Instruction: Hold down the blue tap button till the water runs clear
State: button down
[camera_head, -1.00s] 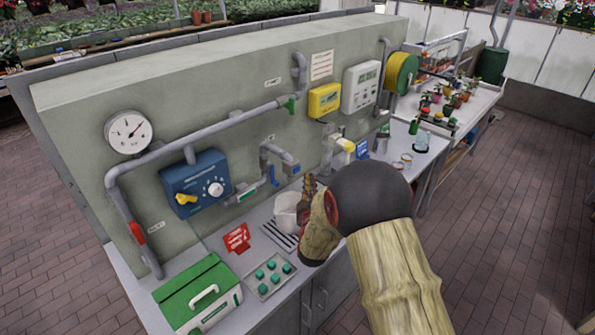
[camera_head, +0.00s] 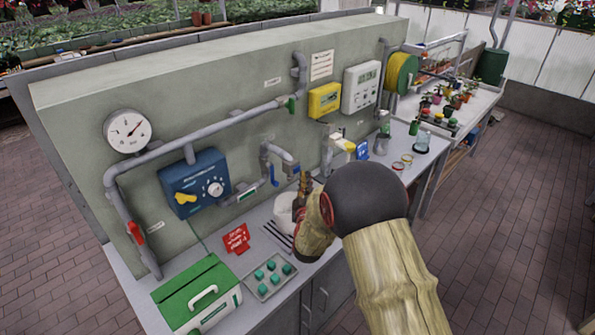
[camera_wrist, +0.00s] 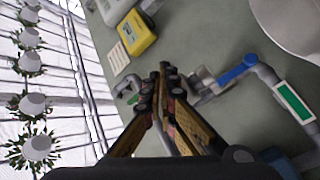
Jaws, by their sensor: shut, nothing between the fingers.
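The tap (camera_head: 281,154) is a grey pipe fitting on the wall, with a small blue patch (camera_head: 295,169) at its outer end that looks like the button. A blue lever (camera_head: 274,177) hangs from its pipe; this lever also shows in the wrist view (camera_wrist: 237,72). My gripper (camera_head: 305,176) is shut and empty, its fingertips close beside the tap's end. In the wrist view my gripper (camera_wrist: 164,68) points toward the wall, its fingers together. I cannot tell whether it touches the button. No water stream is visible. A white pail (camera_head: 282,211) stands below, partly hidden by my arm.
A second tap with a yellow top (camera_head: 347,146) is to the right. A blue control box (camera_head: 195,183) is on the wall at left. A green-lidded case (camera_head: 190,286) and a tray (camera_head: 262,291) of green pieces lie at the bench front.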

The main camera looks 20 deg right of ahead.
jog(key=shift+w, duration=0.1)
dwell(0.7)
jog(key=shift+w+a+b, duration=0.15)
jog(key=shift+w+b, duration=0.2)
jog(key=shift+b, duration=0.05)
jog(key=shift+w+a+b, duration=0.15)
jog(key=shift+w+b, duration=0.15)
jog(key=shift+w, duration=0.1)
dwell(2.0)
jog(key=shift+s, duration=0.15)
dwell(3.0)
jog(key=shift+s+d, duration=0.3)
jog(key=shift+s, duration=0.4)
jog(key=shift+s, duration=0.1)
jog(key=shift+s+d+b, duration=0.2)
jog(key=shift+s+d, duration=0.1)
jog(key=shift+s, duration=0.45)
jog(key=shift+s+d+b, duration=0.15)
jog(key=shift+s+d, duration=0.1)
jog(key=shift+s, duration=0.5)
jog(key=shift+s+d+b, duration=0.2)
jog(key=shift+s+d, duration=0.1)
jog(key=shift+s, duration=0.45)
